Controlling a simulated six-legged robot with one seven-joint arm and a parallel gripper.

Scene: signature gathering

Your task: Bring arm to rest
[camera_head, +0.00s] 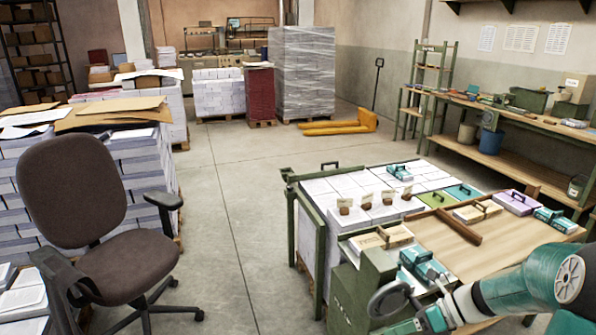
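My arm, teal and white, reaches in from the bottom right corner, low over the near side of the work table (500,247). My gripper (430,318) is at the arm's left end, near the table's front left corner, beside a dark round handwheel (390,299). The fingers are small and partly merged with the things around them, so I cannot see whether they are open or whether they hold anything. A teal block-like tool (422,264) lies just above the gripper in the picture.
Paper stacks (335,188), small stamps and coloured boxes (514,203) crowd the table. A wooden bar (456,226) crosses its top. An office chair (100,220) stands at left. The concrete floor (235,220) between chair and table is clear. A yellow pallet jack (340,126) stands behind.

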